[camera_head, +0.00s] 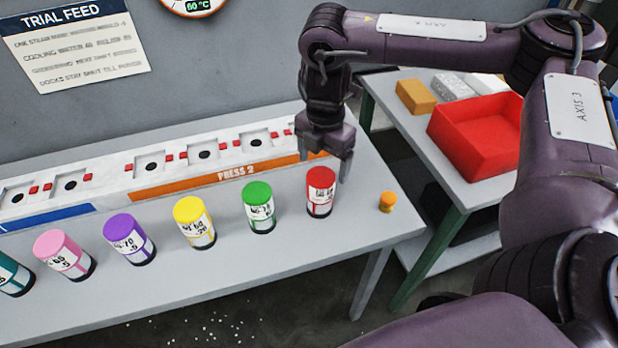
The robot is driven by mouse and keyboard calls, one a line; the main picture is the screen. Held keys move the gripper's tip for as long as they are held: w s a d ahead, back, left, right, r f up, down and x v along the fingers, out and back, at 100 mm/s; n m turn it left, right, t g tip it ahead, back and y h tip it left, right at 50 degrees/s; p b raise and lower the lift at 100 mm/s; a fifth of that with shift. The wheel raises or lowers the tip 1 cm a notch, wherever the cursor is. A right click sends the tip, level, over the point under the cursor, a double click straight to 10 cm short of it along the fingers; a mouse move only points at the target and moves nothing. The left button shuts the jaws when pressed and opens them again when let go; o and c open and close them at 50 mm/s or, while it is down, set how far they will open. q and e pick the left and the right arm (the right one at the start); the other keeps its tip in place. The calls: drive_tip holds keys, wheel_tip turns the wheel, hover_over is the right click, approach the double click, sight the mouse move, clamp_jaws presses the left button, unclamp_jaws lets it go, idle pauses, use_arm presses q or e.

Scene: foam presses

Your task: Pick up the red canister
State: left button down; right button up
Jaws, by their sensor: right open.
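The red canister (320,191) stands upright on the grey table (220,285), near its right end. It has a red cap, a white label and a dark base. My right gripper (326,166) hangs above and just behind the canister, fingers pointing down. It is open and holds nothing. The canister appears free of the fingers, though the exact gap is hard to tell from this angle. My left gripper is not in view.
A green canister (259,208) stands left of the red one, with yellow (194,223), purple (129,239) and pink (64,255) ones farther left. A small orange object (387,202) is to the right. Behind is the press dock strip (110,191). A red tray (475,136) is on a side table.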

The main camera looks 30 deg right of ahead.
sight(323, 176)
drive_tip(key=shift+w+f+b, duration=0.3)
drive_tip(key=shift+f, duration=0.6)
drive_tip(key=shift+s+a+f+b, duration=0.1)
drive_tip(key=shift+s+f+b, duration=0.15)
drive_tip(key=shift+f, duration=0.3)
drive_tip(key=shift+s+a+f+b, duration=0.1)
drive_tip(key=shift+s+f, duration=0.2)
drive_tip(key=shift+f, duration=0.2)
drive_tip(key=f, duration=0.1)
drive_tip(key=f+p, duration=0.1)
drive_tip(key=f, duration=0.1)
drive_tip(key=shift+w+a+f, duration=0.1)
drive_tip(key=shift+w, duration=0.1)
drive_tip(key=shift+f, duration=0.3)
drive_tip(key=shift+s, duration=0.1)
drive_tip(key=c, duration=1.1)
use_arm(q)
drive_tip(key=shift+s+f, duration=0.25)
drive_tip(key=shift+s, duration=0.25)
use_arm(e)
drive_tip(key=shift+c, duration=0.5)
drive_tip(key=shift+r, duration=0.1)
